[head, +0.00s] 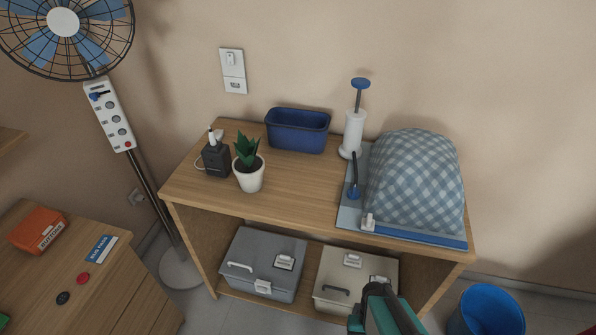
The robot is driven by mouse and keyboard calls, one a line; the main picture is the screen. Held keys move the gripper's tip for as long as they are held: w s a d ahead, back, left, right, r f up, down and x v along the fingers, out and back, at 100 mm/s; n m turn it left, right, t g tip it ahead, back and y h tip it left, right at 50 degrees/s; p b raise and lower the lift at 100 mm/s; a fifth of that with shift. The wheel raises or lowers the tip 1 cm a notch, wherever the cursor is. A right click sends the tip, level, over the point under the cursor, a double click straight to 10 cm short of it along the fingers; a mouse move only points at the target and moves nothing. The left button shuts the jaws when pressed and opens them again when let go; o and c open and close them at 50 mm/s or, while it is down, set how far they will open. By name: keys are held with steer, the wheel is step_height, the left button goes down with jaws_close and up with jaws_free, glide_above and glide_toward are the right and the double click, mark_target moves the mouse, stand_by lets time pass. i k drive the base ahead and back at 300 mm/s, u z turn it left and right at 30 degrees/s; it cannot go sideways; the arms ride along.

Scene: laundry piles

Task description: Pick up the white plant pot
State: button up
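The white plant pot (250,179) stands upright on the wooden shelf top (300,187), left of the middle. A green, spiky-leaved plant (246,149) grows in it. My gripper (377,290) shows as a dark shape with teal behind it at the bottom edge, in front of the lower shelf. It is well below and to the right of the pot and apart from it. Its fingers are too unclear to tell whether they are open or shut.
Close left of the pot is a black box with a cable (216,159). Behind it is a blue bin (298,130). To the right are a white pump-like cylinder (352,134) and a checkered cloth mound (415,183). The shelf front right of the pot is clear.

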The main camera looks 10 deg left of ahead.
mark_target(248, 168)
steer(key=z, duration=0.1)
steer(key=k, duration=0.4)
steer(key=u, duration=1)
steer(key=i, duration=0.7)
steer(key=z, duration=0.1)
